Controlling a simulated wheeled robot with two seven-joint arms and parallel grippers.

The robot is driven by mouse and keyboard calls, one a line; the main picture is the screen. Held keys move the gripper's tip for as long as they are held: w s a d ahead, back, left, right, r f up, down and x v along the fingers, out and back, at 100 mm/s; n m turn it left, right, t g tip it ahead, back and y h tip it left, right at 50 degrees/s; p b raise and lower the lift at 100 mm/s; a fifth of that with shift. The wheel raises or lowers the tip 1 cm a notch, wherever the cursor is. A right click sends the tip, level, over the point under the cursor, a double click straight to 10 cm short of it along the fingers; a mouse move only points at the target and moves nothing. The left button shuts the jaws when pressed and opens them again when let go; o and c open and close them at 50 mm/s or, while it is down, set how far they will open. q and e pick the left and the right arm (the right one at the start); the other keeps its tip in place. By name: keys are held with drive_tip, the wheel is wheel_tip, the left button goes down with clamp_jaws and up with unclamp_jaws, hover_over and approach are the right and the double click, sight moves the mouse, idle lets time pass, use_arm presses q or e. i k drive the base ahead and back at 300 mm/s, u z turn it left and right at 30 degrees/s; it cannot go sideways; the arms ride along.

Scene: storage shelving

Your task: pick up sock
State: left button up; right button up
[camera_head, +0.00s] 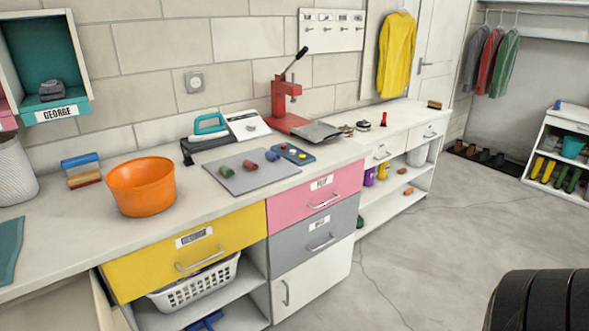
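Three small rolled pieces lie on a flat grey board (263,186) on the white counter: a green one (226,171), a red one (250,165) and a blue one (271,156). They look like rolled-up socks, but they are too small to be sure. They lie apart from each other. Neither of my grippers is in view.
An orange bowl (142,187) stands left of the board. Closed drawers sit below. A black ribbed object (541,301) fills the lower right; the floor between is clear.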

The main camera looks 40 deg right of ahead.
sight(272, 156)
drive_tip(key=u, duration=1.4)
drive_tip(key=k, duration=0.15)
drive_tip(key=z, duration=2.55)
drive_tip(key=i, duration=0.5)
drive_tip(key=z, duration=1.1)
drive_tip(key=i, duration=1.35)
drive_tip(key=u, duration=2.15)
